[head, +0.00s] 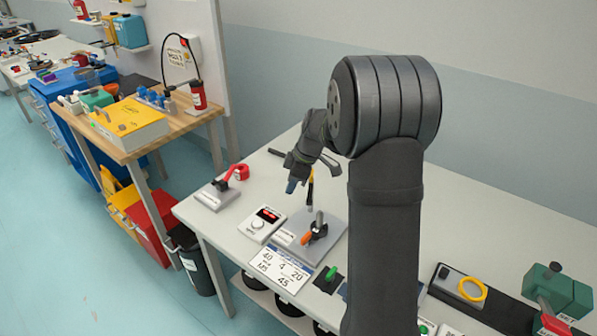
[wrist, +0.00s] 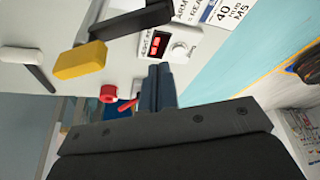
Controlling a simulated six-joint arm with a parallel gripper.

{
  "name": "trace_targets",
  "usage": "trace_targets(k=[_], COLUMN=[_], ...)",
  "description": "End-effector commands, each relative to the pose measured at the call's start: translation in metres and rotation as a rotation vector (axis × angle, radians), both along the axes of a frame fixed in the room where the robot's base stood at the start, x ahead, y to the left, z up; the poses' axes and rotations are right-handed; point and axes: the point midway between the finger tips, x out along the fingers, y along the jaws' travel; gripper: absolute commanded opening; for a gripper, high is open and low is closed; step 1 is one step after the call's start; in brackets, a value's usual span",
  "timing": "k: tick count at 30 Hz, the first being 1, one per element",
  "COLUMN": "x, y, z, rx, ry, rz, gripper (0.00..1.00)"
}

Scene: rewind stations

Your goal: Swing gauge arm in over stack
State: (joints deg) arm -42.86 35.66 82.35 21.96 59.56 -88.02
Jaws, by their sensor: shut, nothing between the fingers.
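My gripper (head: 291,186) hangs above the white table, left of a grey base plate. In the wrist view its blue-grey fingers (wrist: 158,85) are shut together, with nothing between them. A yellow block (wrist: 80,61) sits at the end of a dark bar (wrist: 122,22), apart from the fingers; this looks like the gauge arm. In the head view a narrow yellow piece (head: 311,174) shows just right of my gripper, partly hidden by it. The grey plate (head: 328,249) carries an orange-handled part (head: 307,238) and an upright pin (head: 318,221). I cannot tell which part is the stack.
A display box (head: 262,223) with red digits and a knob stands beside the plate, with a number card (head: 280,270) in front. A red-handled fixture (head: 226,187) stands at the left table edge. My upper arm hides the table's middle.

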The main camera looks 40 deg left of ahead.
Motion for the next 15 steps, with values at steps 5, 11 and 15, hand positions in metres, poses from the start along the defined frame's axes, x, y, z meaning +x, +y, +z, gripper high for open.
trace_targets(k=[5, 11, 15], x=[0.010, 0.018, 0.019], y=[-0.016, -0.030, -0.032], z=[-0.008, -0.008, -0.008], rx=[0.001, 0.000, 0.001], ry=[-0.002, -0.001, -0.001], rz=[-0.004, 0.000, 0.002], gripper=[0.00, 0.00, 0.00])
